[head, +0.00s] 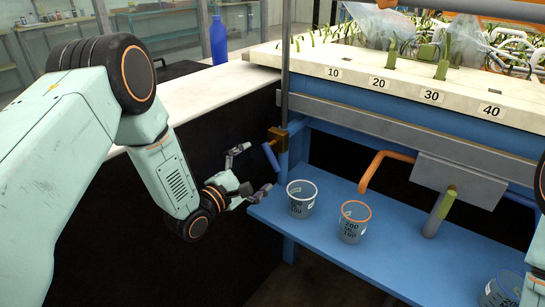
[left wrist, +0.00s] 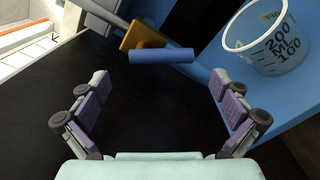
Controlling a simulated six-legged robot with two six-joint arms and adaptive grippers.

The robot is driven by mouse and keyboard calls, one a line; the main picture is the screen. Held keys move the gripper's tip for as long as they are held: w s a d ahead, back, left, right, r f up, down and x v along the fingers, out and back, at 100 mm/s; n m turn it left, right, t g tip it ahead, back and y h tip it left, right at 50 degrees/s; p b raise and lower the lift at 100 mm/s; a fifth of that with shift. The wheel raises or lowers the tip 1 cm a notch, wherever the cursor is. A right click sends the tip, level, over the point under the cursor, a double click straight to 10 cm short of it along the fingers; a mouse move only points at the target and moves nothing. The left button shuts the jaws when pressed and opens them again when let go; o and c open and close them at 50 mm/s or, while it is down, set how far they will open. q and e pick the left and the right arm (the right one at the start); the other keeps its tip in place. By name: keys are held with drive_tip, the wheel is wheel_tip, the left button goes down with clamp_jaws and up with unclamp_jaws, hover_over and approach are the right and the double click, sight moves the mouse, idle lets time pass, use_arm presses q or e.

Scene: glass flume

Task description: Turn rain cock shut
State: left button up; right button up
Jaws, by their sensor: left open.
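The rain cock has a brass body (head: 277,138) on a thin grey upright pipe at the flume's near left corner. Its blue lever (head: 271,157) hangs down at a slant. In the left wrist view the brass body (left wrist: 138,36) is at the top, with the blue lever (left wrist: 162,55) lying crosswise below it. My left gripper (head: 257,168) is open and empty, with its fingers pointing toward the lever. In the left wrist view the lever lies ahead of the gap between the fingers (left wrist: 160,85), and I see no contact. My right gripper is not in view.
A white-rimmed beaker (head: 302,199) stands on the blue shelf (head: 325,237) close right of my left gripper. An orange-rimmed beaker (head: 354,222) stands under an orange spout (head: 383,160). A blue bottle (head: 218,42) stands on the white counter (head: 212,92).

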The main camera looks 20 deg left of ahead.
sight(270, 157)
use_arm(q)
drive_tip(key=b+x, duration=0.1)
drive_tip(key=x, duration=0.4)
drive_tip(key=shift+s+d+f, duration=0.1)
drive_tip(key=shift+w, duration=0.4)
drive_tip(key=shift+d, duration=0.1)
drive_tip(key=shift+c, duration=0.3)
drive_tip(key=shift+c, duration=1.4)
drive_tip(key=c, duration=1.4)
